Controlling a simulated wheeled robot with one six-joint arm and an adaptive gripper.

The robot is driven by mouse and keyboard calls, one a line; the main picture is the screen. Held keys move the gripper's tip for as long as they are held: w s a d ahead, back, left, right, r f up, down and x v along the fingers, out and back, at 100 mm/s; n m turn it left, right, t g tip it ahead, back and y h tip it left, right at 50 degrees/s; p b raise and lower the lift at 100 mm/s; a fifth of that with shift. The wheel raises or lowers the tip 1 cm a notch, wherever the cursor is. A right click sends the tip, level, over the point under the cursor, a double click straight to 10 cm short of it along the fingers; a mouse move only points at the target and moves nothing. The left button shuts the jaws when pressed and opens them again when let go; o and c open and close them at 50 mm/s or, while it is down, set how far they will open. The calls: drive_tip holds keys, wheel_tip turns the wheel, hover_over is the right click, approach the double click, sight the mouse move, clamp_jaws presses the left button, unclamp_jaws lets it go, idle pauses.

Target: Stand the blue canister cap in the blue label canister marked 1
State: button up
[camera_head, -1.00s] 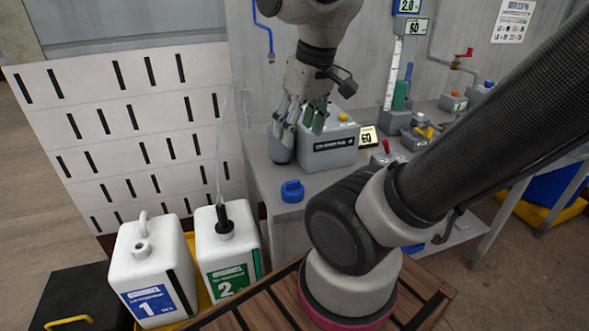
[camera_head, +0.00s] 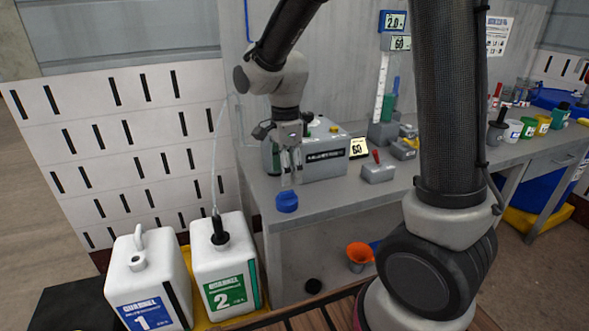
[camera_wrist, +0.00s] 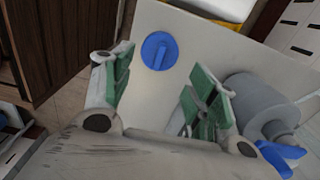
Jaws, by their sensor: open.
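The blue canister cap (camera_head: 287,202) lies on the grey bench near its front left corner. It also shows in the wrist view (camera_wrist: 160,51), with a raised grip bar across its top. My gripper (camera_head: 290,178) is open and empty, pointing down just above and behind the cap. In the wrist view the green-padded fingers (camera_wrist: 160,88) are spread, with the cap beyond and between them, apart from both. The white canister marked 1 (camera_head: 148,268), with a blue label, stands at lower left; its neck looks uncapped. Its lower edge is cut off.
The canister marked 2 (camera_head: 225,262), with a green label, stands beside it with a black fitting and clear tube in its neck. A grey box machine (camera_head: 325,158) stands behind my gripper. An orange funnel (camera_head: 361,253) sits below the bench edge.

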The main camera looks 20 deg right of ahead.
sight(287, 193)
wheel_tip(287, 193, down, 8)
drive_tip(key=shift+r, duration=0.1)
idle(0.4)
drive_tip(key=shift+c, duration=0.2)
drive_tip(key=shift+r, duration=0.1)
drive_tip(key=c, duration=0.7)
